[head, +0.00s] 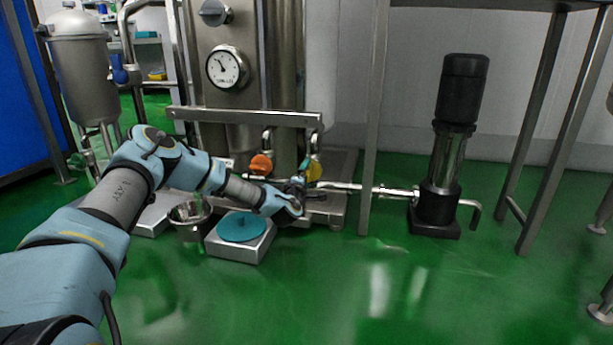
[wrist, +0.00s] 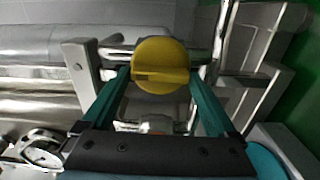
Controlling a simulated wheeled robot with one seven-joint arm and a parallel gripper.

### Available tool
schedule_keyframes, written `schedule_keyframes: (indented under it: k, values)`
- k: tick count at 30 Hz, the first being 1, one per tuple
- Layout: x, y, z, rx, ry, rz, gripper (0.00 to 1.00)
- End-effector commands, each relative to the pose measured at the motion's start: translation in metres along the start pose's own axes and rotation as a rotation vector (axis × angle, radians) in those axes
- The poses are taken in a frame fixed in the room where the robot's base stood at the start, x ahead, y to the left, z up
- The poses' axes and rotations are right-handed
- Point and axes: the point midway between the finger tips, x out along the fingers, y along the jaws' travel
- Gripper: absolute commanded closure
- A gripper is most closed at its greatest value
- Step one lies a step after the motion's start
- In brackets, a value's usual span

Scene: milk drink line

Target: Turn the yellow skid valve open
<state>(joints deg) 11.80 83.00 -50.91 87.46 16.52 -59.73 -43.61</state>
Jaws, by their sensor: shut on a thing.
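The yellow skid valve (head: 315,170) sits low on the front of the steel skid, partly hidden by my gripper (head: 300,186). In the wrist view the yellow valve (wrist: 160,56) is a round knob with a raised bar running across the picture. My gripper's teal fingers (wrist: 160,77) stand on the left and right of the knob, and it is shut on the knob's bar. The fingertips reach the bar's two ends. An orange valve (head: 261,164) is to the left of the yellow one.
A pipe runs right to a black pump (head: 437,205). A table leg (head: 372,130) stands close to my gripper's right. The green floor in front is clear.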

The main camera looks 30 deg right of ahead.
Motion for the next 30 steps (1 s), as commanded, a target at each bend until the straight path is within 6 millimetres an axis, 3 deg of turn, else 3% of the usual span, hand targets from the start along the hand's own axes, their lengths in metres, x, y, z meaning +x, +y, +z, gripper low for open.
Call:
schedule_keyframes:
  k: [20, 21, 30]
  values:
    - [0.0000, -0.0009, -0.0002, -0.057, 0.000, -0.001, 0.63]
    - [0.0000, -0.0009, -0.0002, -0.057, 0.000, -0.002, 0.03]
    - [-0.0014, -0.0002, -0.0001, -0.055, 0.000, -0.001, 0.00]
